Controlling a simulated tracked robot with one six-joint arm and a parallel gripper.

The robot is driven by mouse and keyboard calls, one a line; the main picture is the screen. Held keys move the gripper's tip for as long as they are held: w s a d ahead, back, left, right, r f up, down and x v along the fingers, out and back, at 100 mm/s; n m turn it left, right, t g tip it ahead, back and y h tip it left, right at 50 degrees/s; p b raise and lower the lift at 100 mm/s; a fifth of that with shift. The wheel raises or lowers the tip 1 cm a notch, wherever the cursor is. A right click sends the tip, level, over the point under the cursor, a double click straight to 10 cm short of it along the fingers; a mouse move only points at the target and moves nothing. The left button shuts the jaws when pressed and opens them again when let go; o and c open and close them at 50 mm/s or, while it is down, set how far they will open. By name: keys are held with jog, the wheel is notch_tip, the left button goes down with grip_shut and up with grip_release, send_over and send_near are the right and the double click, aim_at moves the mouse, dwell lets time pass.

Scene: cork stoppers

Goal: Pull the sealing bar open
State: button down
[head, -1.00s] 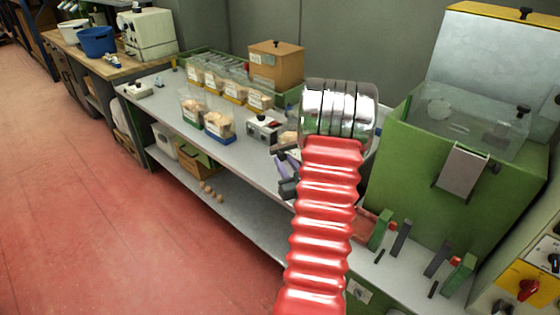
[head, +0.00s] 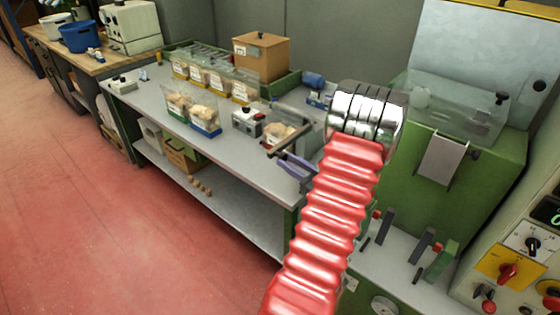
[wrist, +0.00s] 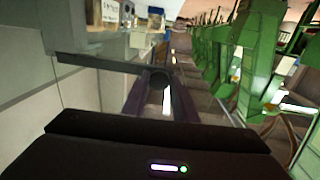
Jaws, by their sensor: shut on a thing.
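The sealing bar (head: 290,141) shows in the head view as a dark, narrow bar slanting over the bench, in front of a clear bag of corks (head: 281,131). It also shows in the wrist view as a dark bar (wrist: 95,63) running left from the fingers. My gripper (head: 290,158) has purple fingers and is shut on the bar. In the wrist view, the fingertips of my gripper (wrist: 160,76) meet the bar's right end. My red, ribbed arm hides part of the bench behind it. How far the bar is open, I cannot tell.
A small grey control box (head: 247,121) and bags of corks (head: 205,117) stand left of the bar. A cardboard box (head: 261,57) stands behind. A green machine (head: 480,190) with a clear hopper is close on the right. Red floor (head: 110,230) is free at left.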

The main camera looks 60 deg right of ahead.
jog(key=shift+s+d+r, duration=0.1)
jog(key=shift+s+d, duration=0.05)
jog(key=shift+s, duration=0.2)
jog(key=c, duration=1.4)
grip_release()
jog(key=v, duration=1.3)
jog(key=shift+s, duration=0.4)
